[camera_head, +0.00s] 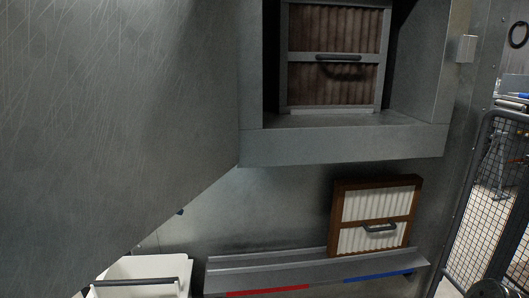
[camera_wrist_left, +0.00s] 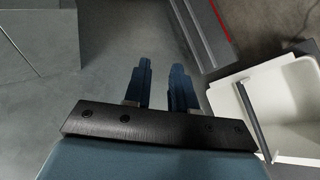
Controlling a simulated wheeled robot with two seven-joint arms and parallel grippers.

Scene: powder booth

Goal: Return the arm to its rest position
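My left gripper (camera_wrist_left: 161,66) shows in the left wrist view. Its two blue fingers are apart with nothing between them. Grey surfaces show beyond the fingertips. No arm is clearly visible in the head view. Small dark blue bits show there along the slanted edge of a large grey panel (camera_head: 110,110), and I cannot tell what they are. My right gripper is not in view.
A dirty brown filter (camera_head: 333,86) sits in the booth's recess. A white filter with a brown frame (camera_head: 374,206) stands on a low ledge (camera_head: 270,273) with red and blue strips. A white bin (camera_head: 150,268) with a dark bar, also in the wrist view (camera_wrist_left: 290,141), is lower left. A mesh gate (camera_head: 468,215) stands right.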

